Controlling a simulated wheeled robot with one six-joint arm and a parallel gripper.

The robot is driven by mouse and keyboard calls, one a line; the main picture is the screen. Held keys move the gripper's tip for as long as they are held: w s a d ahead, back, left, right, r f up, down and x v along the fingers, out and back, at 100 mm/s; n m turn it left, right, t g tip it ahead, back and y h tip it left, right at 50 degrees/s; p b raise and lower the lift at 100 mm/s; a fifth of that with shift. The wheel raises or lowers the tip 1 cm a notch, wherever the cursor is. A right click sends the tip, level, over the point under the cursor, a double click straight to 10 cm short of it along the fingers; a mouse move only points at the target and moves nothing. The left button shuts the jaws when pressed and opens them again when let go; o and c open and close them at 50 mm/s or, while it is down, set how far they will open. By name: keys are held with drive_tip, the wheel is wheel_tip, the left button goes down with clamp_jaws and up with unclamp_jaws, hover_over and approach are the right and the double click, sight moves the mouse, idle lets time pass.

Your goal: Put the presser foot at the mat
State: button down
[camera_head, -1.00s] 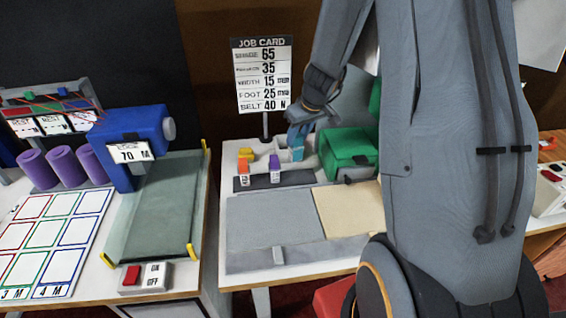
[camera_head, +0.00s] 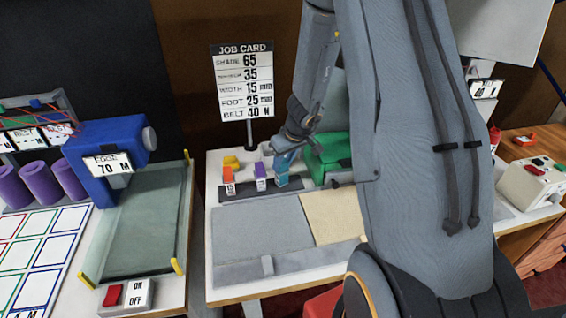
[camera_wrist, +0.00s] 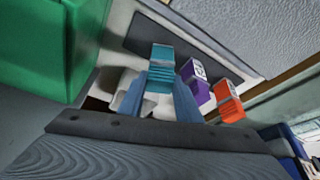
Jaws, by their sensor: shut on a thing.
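My gripper (camera_head: 284,170) is shut on a teal presser foot (camera_head: 281,181), which also shows between the blue fingers in the wrist view (camera_wrist: 160,68). The foot is at the right part of a dark flat mat (camera_head: 243,194); I cannot tell whether it touches it. A purple foot (camera_head: 260,172) and an orange foot (camera_head: 228,174) stand to its left with white number labels. The teal foot's label is not visible. The mat also shows in the wrist view (camera_wrist: 140,38).
A green block (camera_head: 330,155) stands close right of my gripper. A yellow piece (camera_head: 231,161) lies behind the orange foot. A grey panel (camera_head: 255,228) and beige panel (camera_head: 333,215) lie in front, clear. The job card (camera_head: 245,82) reads foot 25 mm.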

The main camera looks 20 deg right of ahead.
drive_tip(key=shift+f, duration=0.15)
drive_tip(key=c, duration=1.3)
unclamp_jaws()
drive_tip(key=shift+r, duration=0.25)
drive_tip(key=v, duration=0.6)
drive_tip(key=s+a+r+g, duration=0.1)
drive_tip(key=s+a+r, duration=0.1)
drive_tip(key=s+a, duration=0.2)
drive_tip(key=s+a+r+m+g, duration=0.1)
drive_tip(key=s+a+r, duration=0.2)
drive_tip(key=s, duration=0.7)
drive_tip(key=s+a+r+m, duration=0.1)
drive_tip(key=s+a+r, duration=0.1)
drive_tip(key=s+a, duration=0.2)
drive_tip(key=s+p, duration=0.1)
drive_tip(key=s, duration=0.2)
drive_tip(key=shift+a+r+g+h, duration=0.3)
drive_tip(key=shift+r+g+h, duration=0.1)
